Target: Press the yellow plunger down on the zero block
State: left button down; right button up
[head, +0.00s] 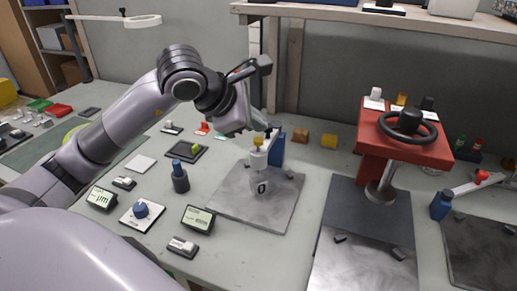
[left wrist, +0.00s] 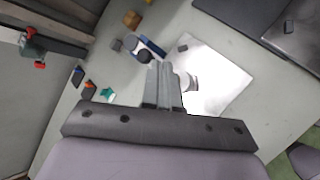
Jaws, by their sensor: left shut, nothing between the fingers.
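The zero block (head: 261,185), a pale piece marked "0", stands on a grey metal plate (head: 232,205) in the head view. My right gripper is not in view.
A blue upright (head: 277,148) stands just behind the cylinder. A red press with a black handwheel (head: 408,125) is to the right. Small gauges and a blue knob box (head: 142,212) lie to the left. A shelf (head: 330,16) overhangs the back.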

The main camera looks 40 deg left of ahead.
pick_arm(q)
jog(key=shift+f, duration=0.15)
dwell(1.0)
dwell(0.9)
jog(key=shift+f, duration=0.2)
jog(key=shift+f+b, duration=0.25)
jog(key=shift+b, duration=0.3)
